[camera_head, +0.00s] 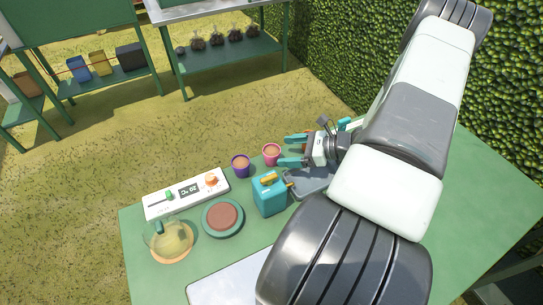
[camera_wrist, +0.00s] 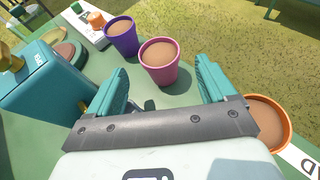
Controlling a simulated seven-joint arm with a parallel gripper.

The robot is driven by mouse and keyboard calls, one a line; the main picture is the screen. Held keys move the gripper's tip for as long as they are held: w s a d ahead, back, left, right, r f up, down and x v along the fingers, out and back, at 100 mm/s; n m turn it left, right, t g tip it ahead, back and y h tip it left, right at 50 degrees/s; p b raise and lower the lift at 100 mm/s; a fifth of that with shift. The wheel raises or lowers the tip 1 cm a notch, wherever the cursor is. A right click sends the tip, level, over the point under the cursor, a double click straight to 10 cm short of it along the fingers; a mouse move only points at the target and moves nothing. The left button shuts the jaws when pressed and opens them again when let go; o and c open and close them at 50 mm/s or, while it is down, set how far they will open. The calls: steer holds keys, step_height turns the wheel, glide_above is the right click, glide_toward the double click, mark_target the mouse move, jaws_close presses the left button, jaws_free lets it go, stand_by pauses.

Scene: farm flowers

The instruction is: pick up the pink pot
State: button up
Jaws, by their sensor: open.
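The pink pot (camera_head: 272,155) stands upright on the green table, near its far edge. It is filled with something brown. In the wrist view the pink pot (camera_wrist: 160,62) stands ahead of my gripper, roughly in line with the gap between the fingers. My gripper (camera_head: 291,151) is open with teal fingers, just right of the pot in the head view. In the wrist view the gripper (camera_wrist: 160,80) has nothing between its fingertips. Whether a fingertip touches the pot I cannot tell.
A purple pot (camera_wrist: 121,37) stands close beside the pink one. An orange pot (camera_wrist: 267,122) is right of my gripper.

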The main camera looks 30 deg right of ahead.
mark_target(265, 152)
steer(key=x, duration=0.7)
steer(key=shift+w+a, duration=0.25)
steer(key=shift+a, duration=0.05)
steer(key=c, duration=1.1)
